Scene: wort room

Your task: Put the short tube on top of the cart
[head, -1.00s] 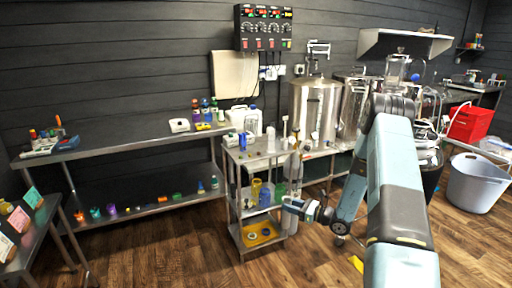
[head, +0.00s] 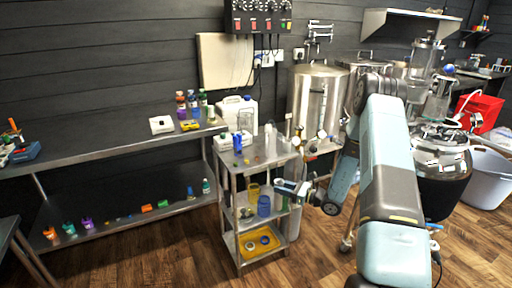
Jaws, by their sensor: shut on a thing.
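The cart (head: 228,183) is a steel trolley with three levels, standing left of my arm in the head view. My gripper (head: 300,188) is at the cart's right side, below the level of its top. It is shut on a slim, upright, greyish thing, seemingly the short tube (head: 299,165), with a brassy part near its upper end. The tube's lower part and the finger contact are too small to make out. I cannot tell whether the tube touches the cart.
The cart top holds a blue bottle (head: 238,144) and pale containers, with some bare room toward the front. Yellow and blue cups (head: 264,205) stand on its middle shelf, a yellow tray (head: 262,243) below. A steel tank (head: 316,100) stands behind; a long bench (head: 120,145) is left.

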